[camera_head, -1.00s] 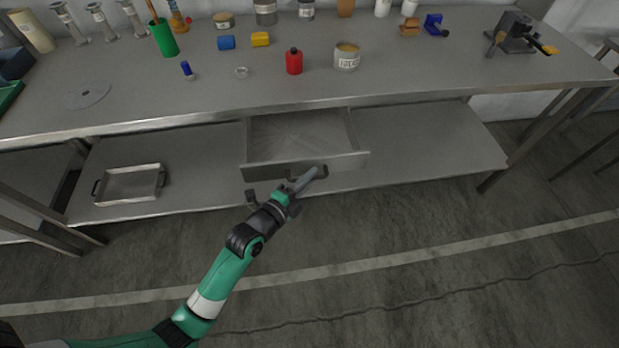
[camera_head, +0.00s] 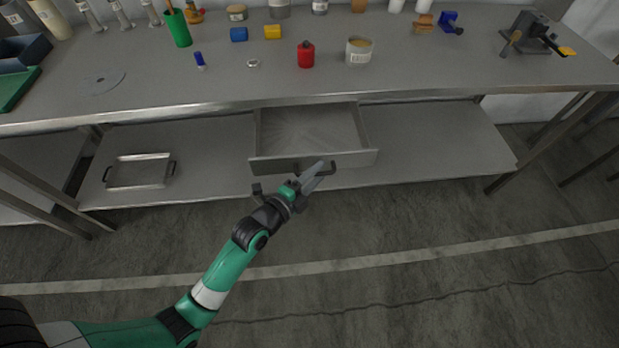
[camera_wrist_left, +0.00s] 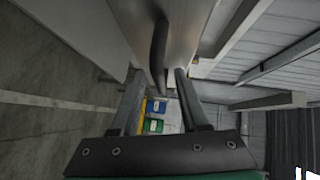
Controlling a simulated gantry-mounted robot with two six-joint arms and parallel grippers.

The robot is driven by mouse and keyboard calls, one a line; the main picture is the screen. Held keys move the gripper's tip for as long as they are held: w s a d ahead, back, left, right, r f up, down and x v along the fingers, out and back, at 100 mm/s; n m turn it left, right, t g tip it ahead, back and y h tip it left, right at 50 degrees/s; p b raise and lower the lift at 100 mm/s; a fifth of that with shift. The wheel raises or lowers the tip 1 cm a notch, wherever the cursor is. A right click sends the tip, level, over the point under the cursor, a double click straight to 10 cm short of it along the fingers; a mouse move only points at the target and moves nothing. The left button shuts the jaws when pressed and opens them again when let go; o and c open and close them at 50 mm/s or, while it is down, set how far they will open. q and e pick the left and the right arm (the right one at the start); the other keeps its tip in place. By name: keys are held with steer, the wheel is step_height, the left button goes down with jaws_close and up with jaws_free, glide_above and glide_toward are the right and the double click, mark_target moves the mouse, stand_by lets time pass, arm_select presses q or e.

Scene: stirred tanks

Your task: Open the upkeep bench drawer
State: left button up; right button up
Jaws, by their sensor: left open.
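The upkeep bench drawer (camera_head: 357,158) hangs under the grey bench top in the head view. It is pulled out, and its empty inside shows. My left gripper (camera_head: 294,179) is just in front of the drawer front, with its fingers spread apart. In the left wrist view the open fingers (camera_wrist_left: 158,84) point toward a dark curved bar, which looks like the drawer handle (camera_wrist_left: 158,45). I cannot tell whether the fingers touch it. In the head view my gripper covers much of the handle area. My right gripper is not in view.
The bench top (camera_head: 200,88) carries a red bottle (camera_head: 306,55), an open tin (camera_head: 359,51), a green cup (camera_head: 178,29) and other small items. A metal tray (camera_head: 139,172) sits on the lower shelf (camera_head: 435,145). The floor in front is clear.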

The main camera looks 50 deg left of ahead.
arm_select(q)
steer(key=p+v, duration=0.2)
steer(key=v, duration=0.9)
steer(key=shift+s, duration=0.15)
